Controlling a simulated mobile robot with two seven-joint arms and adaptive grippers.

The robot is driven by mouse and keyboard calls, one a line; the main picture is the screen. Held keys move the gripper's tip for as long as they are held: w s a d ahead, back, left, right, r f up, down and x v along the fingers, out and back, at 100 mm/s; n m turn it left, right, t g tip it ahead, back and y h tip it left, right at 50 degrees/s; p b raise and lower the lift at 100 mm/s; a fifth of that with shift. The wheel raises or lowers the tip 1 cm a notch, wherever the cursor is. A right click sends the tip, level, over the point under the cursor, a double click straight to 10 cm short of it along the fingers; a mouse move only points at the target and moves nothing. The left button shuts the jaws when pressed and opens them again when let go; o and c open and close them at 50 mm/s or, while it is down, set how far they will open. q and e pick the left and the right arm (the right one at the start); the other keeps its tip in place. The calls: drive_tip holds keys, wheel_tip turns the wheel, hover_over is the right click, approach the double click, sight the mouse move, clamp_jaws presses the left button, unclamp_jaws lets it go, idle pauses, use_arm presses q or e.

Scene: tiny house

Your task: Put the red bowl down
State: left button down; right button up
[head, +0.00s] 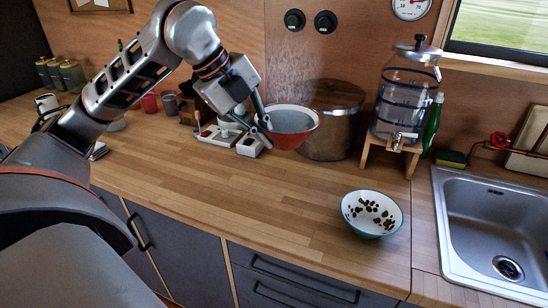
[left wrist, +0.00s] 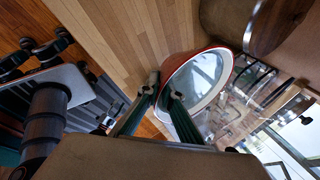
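The red bowl (head: 291,139) has a pale grey inside and is held near the back of the counter (head: 215,183), in front of a wooden-looking pot. My left gripper (head: 264,122) comes in from the left and is shut on the bowl's left rim. In the left wrist view, the two fingertips (left wrist: 163,90) pinch the rim of the bowl (left wrist: 222,72), one on each side of the wall. The bowl looks slightly tilted and seems to be above the counter; its exact height is hard to tell. My right gripper is not in view.
A white and teal bowl with dark bits (head: 372,214) stands at the front right. A pot (head: 335,120), a glass dispenser on a stand (head: 403,95) and a sink (head: 490,225) are at the right. The middle counter is clear.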

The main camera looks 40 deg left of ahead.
use_arm(q)
drive_tip(key=b, duration=0.2)
hover_over(276, 207)
drive_tip(key=s+a, duration=0.1)
drive_tip(key=s, duration=0.1)
drive_tip(key=f, duration=1.3)
drive_tip(key=shift+w+a+f, duration=0.1)
drive_tip(key=shift+a+f, duration=0.1)
drive_tip(key=shift+f, duration=0.6)
drive_tip(key=shift+f+b, duration=0.35)
drive_tip(key=shift+f, duration=1.5)
drive_tip(key=c, duration=2.5)
unclamp_jaws()
drive_tip(key=shift+f, duration=0.1)
drive_tip(key=shift+c, duration=0.2)
drive_tip(key=v, duration=1.2)
drive_tip(key=shift+b, duration=0.4)
